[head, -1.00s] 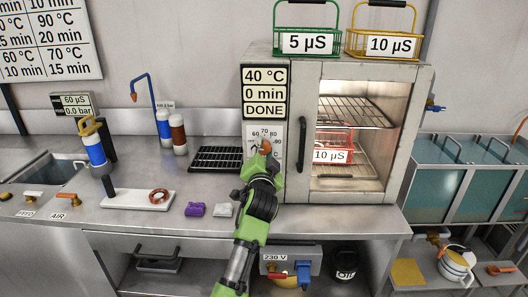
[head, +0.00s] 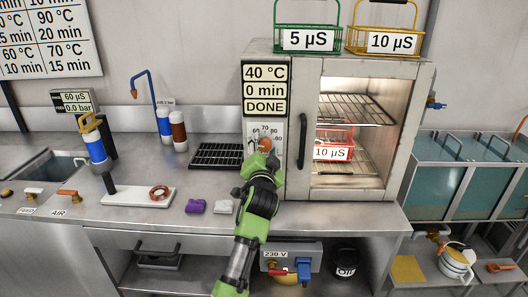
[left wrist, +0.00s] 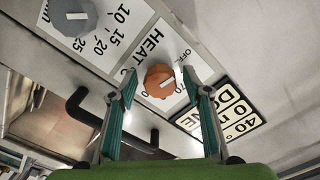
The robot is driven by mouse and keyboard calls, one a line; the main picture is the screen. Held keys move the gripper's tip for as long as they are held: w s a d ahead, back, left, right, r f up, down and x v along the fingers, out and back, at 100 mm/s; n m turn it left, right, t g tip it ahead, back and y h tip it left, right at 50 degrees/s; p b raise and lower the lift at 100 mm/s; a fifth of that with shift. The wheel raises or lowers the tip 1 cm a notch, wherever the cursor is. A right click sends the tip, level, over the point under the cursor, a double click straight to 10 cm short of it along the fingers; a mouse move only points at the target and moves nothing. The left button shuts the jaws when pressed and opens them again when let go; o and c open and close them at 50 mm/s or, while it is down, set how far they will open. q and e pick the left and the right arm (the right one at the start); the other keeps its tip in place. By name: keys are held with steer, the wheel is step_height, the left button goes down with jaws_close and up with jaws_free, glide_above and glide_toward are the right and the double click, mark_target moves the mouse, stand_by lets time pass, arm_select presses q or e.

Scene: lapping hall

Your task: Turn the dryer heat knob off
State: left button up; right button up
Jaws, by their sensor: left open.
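The dryer (head: 392,190) stands at the right end of the counter, its display (head: 265,88) reading 40 °C, 0 min, DONE. Its orange heat knob (head: 265,143) sits on a white dial plate below the display, just beyond my left gripper (head: 261,160). In the left wrist view, the orange knob (left wrist: 159,81) carries a pale mark beside the HEAT lettering, with OFF printed nearby. The open fingers of my left gripper (left wrist: 160,92) appear on either side of the knob; I cannot tell whether they touch it. My right gripper is out of view.
A second, grey knob (left wrist: 72,14) with a minute scale is near the orange one. The dark door handle (head: 302,142) is just right of the dial. A black rack (head: 218,155) lies to the left. Green and yellow baskets (head: 385,40) stand on top.

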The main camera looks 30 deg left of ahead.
arm_select(q)
steer(key=v, duration=1.2)
steer(key=shift+f, duration=0.1)
